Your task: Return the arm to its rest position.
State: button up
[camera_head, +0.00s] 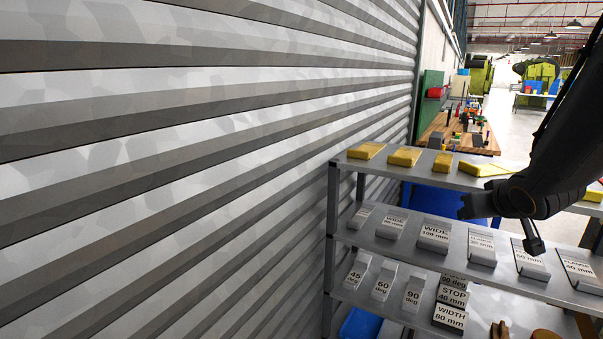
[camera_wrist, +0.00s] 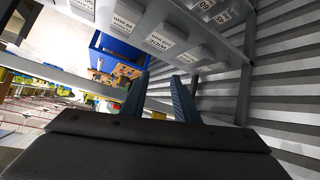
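My arm (camera_head: 560,140) reaches in from the upper right in the head view, in front of the shelf rack. My gripper (camera_wrist: 159,88) shows in the wrist view with its two fingers apart and nothing between them. In the head view my gripper (camera_head: 478,205) is at the height between the top and middle shelves, and its fingers are hard to make out. Whether it touches the rack cannot be told. My arm hides part of the rack's right side.
A grey rack (camera_head: 333,214) holds yellow blocks (camera_head: 405,156) on top and labelled metal blocks (camera_head: 433,234) below. A corrugated metal wall (camera_head: 200,150) fills the left. A wooden workbench (camera_head: 455,138) stands behind. Open floor (camera_head: 510,120) shows at the upper right.

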jog(key=s+a+f+g+y, duration=0.1)
jog(key=s+a+f+g, duration=0.3)
jog(key=s+a+f, duration=0.3)
jog(key=s+a+f+g+y+b, duration=0.1)
jog(key=s+a+f+g, duration=0.4)
jog(key=a, duration=0.9)
jog(key=s+f, duration=0.3)
jog(key=s, duration=0.1)
jog(key=shift+s+a+f+n+b, duration=0.15)
jog(key=shift+s+n+b, duration=0.15)
jog(key=shift+s, duration=0.05)
